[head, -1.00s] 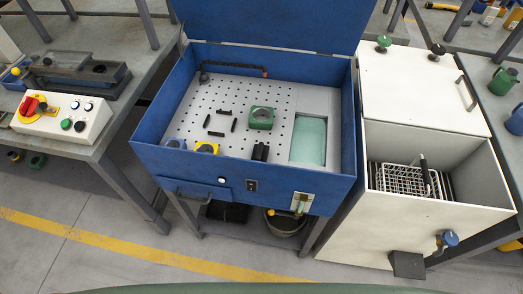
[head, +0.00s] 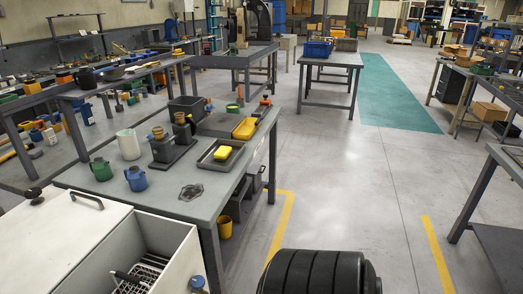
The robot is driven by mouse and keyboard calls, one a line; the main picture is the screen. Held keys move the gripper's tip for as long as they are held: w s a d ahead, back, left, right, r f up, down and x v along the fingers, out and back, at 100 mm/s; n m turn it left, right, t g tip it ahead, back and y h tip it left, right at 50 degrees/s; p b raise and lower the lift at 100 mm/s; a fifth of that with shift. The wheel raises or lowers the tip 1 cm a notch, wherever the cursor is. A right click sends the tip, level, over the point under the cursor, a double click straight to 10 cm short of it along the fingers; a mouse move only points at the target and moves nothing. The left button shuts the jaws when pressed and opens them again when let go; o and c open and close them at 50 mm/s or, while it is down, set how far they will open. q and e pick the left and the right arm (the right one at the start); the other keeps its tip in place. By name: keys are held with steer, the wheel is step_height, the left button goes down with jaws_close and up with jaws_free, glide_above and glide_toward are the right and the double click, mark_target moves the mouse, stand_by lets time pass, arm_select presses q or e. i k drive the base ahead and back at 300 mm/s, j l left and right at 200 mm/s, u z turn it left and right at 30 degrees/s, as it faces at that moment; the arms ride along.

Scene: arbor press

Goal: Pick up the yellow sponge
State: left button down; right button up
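A yellow block that looks like the sponge (head: 222,153) lies in a shallow grey tray (head: 206,162) on the near grey workbench (head: 208,205), close to its right edge. Neither of my grippers shows in the head view.
Blue (head: 136,178) and green (head: 101,169) jugs, a white cup (head: 128,144) and dark grinder-like items (head: 173,148) stand left of the tray. A yellow dish (head: 245,128) lies behind it. A white open cabinet (head: 90,243) adjoins the bench. A black ribbed round thing (head: 318,272) is at the bottom.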

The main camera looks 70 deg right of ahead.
mark_target(223, 153)
steer(key=z, duration=2)
steer(key=i+l+z, duration=0.1)
steer(key=i, duration=0.05)
